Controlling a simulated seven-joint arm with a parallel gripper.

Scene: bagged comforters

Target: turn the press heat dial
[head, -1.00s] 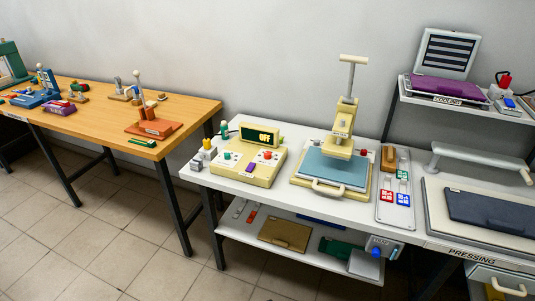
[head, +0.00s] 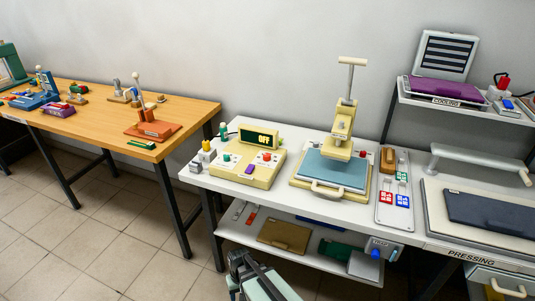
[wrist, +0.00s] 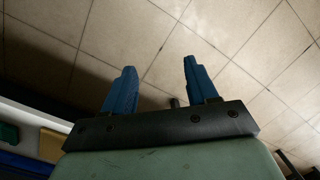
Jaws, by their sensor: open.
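A cream control box (head: 262,179) stands on the white table, left of the heat press (head: 332,172). Its dark display (head: 259,138) reads OFF. A green knob (head: 227,157) and a red knob (head: 267,156) are on its face, with a purple button (head: 248,169) lower between them. I cannot tell which knob is the heat dial. My gripper shows in the wrist view (wrist: 159,66) with two blue fingers apart and nothing between them, above the tiled floor. In the head view, part of my arm shows at the bottom, in front of the lower shelf and well below the control box.
A lower shelf (head: 230,229) under the table holds boards and a grey box with a blue knob (head: 376,253). A switch panel (head: 394,212) lies right of the press. A wooden bench (head: 190,108) stands to the left. The floor in front is clear.

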